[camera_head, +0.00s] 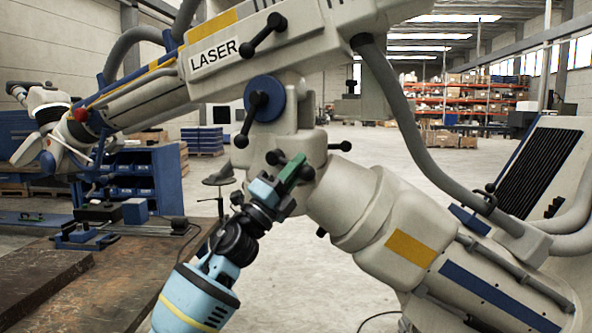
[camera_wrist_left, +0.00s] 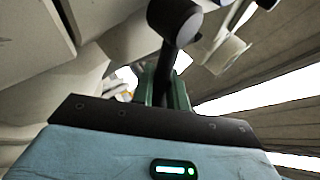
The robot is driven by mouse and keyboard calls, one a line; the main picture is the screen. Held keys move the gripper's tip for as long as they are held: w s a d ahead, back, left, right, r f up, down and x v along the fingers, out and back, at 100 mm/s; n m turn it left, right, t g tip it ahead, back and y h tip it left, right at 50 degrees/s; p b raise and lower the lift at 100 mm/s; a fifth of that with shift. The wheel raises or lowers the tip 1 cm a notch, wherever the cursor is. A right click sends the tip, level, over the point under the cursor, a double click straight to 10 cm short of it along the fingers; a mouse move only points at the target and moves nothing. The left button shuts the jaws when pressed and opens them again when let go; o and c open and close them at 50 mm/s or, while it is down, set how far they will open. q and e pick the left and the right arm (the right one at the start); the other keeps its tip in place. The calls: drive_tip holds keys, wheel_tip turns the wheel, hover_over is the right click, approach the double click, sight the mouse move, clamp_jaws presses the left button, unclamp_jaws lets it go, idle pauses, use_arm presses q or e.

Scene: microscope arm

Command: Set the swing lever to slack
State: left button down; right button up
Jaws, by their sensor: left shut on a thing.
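My left gripper (camera_head: 291,173) reaches up from the lower left in the head view, at the middle joint of the pale microscope arm (camera_head: 345,205). Its green fingers are shut on a black ball-ended lever (camera_head: 274,157), whose knob shows just left of the fingers. In the left wrist view the lever (camera_wrist_left: 174,30) rises from between the green fingers (camera_wrist_left: 165,92), with its round knob toward the camera. The fingers hide part of the lever's bar. I see no mark that tells its setting. My right gripper is in neither view.
Close by are other black ball-ended levers, one on the upper beam (camera_head: 264,36) and one on the blue round hub (camera_head: 256,112). A thick grey hose (camera_head: 400,105) hangs to the right. A workbench (camera_head: 125,265) with tools stands at the left.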

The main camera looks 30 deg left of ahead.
use_arm(q)
drive_tip(key=c, duration=1.7)
unclamp_jaws()
drive_tip(key=shift+c, duration=0.2)
drive_tip(key=b+v, duration=0.1)
drive_tip(key=v, duration=0.6)
drive_tip(key=shift+s+f+b, duration=0.2)
drive_tip(key=shift+s+b, duration=0.1)
drive_tip(key=shift+b, duration=0.1)
